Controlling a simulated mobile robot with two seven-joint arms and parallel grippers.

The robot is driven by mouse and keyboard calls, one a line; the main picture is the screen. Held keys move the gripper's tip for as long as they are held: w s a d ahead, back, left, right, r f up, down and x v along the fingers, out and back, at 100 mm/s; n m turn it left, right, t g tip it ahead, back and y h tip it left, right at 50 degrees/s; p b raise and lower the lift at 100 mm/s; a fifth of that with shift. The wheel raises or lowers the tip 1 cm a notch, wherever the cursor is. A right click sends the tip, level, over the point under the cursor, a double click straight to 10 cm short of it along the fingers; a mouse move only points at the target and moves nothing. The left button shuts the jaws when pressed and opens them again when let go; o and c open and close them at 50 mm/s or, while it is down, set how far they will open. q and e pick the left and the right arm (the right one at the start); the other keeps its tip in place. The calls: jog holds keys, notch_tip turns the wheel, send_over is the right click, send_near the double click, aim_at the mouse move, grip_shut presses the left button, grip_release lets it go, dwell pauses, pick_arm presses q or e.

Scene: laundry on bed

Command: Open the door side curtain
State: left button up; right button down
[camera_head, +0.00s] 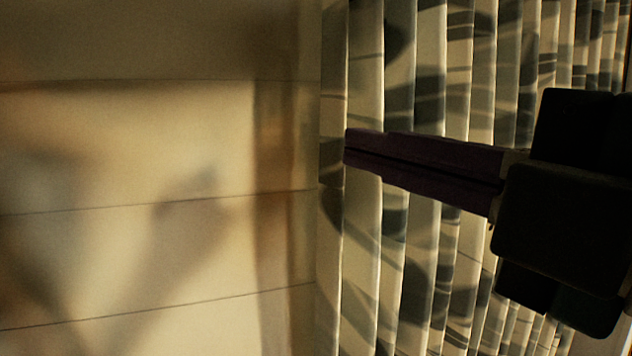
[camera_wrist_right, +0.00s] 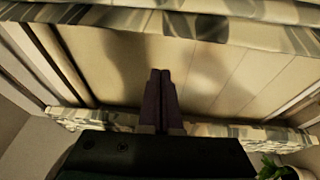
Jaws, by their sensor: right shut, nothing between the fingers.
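The curtain (camera_head: 455,60), cream with a grey-green pattern, hangs in upright folds over the right half of the head view. Its left edge lies beside a pale panelled wall. My right gripper (camera_head: 347,147) reaches in from the right, in front of the curtain, with its dark purple fingers pointing left. The fingertips overlap the curtain near its left edge; I cannot tell whether they touch it. In the right wrist view, the gripper (camera_wrist_right: 160,73) is shut and empty. Patterned curtain cloth (camera_wrist_right: 180,24) runs across the top there. My left gripper is not seen.
The panelled wall (camera_head: 140,140) fills the left half of the head view and carries soft shadows. A green plant (camera_wrist_right: 272,168) stands at the lower right of the right wrist view. Free room lies left of the fingertips in the head view.

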aim_at(332, 160)
jog(key=shift+g+h, duration=0.3)
jog(key=shift+g, duration=0.1)
jog(key=shift+w+a+f+p, duration=0.35)
jog(key=shift+w+p, duration=0.35)
jog(key=shift+w, duration=0.9)
jog(key=shift+w+a+f+p, duration=0.3)
jog(key=shift+w+a+p, duration=0.3)
jog(key=shift+w, duration=0.95)
jog(key=shift+w+a+f+p, duration=0.3)
jog(key=shift+w+p, duration=0.5)
jog(key=shift+w, duration=0.8)
jog(key=shift+d, duration=0.1)
